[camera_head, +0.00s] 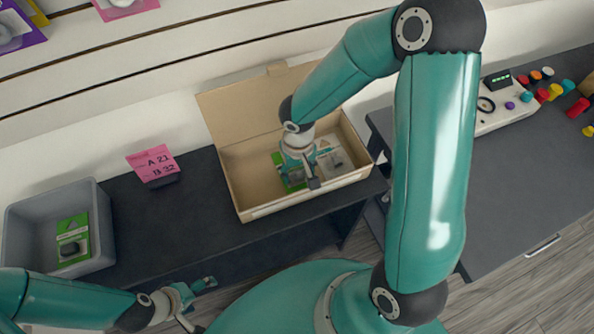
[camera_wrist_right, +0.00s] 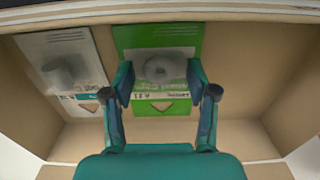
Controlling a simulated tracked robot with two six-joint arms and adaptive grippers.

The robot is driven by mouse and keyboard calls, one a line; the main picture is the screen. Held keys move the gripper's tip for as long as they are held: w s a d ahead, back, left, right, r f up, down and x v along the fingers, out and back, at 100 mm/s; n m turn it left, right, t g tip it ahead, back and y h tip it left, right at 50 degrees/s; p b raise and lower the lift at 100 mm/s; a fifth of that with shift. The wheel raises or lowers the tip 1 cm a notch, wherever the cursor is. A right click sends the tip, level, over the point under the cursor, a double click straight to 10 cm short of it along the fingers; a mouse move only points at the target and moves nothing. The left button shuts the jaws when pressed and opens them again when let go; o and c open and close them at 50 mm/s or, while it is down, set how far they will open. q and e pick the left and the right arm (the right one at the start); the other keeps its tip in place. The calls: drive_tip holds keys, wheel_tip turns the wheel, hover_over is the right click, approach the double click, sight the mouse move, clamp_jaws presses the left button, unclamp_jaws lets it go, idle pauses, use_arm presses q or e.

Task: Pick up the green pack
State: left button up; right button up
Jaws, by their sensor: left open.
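A green pack (camera_head: 277,158) lies in the open cardboard box, partly hidden by my right gripper (camera_head: 304,178) in the head view. In the right wrist view the green pack (camera_wrist_right: 158,70) has a grey round item on its front. The fingers of my right gripper (camera_wrist_right: 160,78) are spread apart over its two sides; I cannot tell whether they touch it. Another green pack (camera_head: 73,240) with a dark item lies in the grey bin at the left. My left gripper (camera_head: 200,302) is open and empty, in front of the dark table.
The cardboard box (camera_head: 240,203) has its lid raised at the back. A white-grey pack (camera_head: 336,162) lies beside the green one, also in the wrist view (camera_wrist_right: 68,70). The grey bin (camera_head: 25,218) and a pink sign (camera_head: 153,163) stand to the left. A control panel (camera_head: 497,120) stands right.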

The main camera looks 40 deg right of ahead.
sight(298, 171)
drive_tip(key=c, duration=0.6)
drive_tip(key=shift+o, duration=0.2)
drive_tip(key=shift+r, duration=0.15)
drive_tip(key=shift+r, duration=0.5)
wheel_tip(298, 171, up, 19)
drive_tip(key=p, duration=0.1)
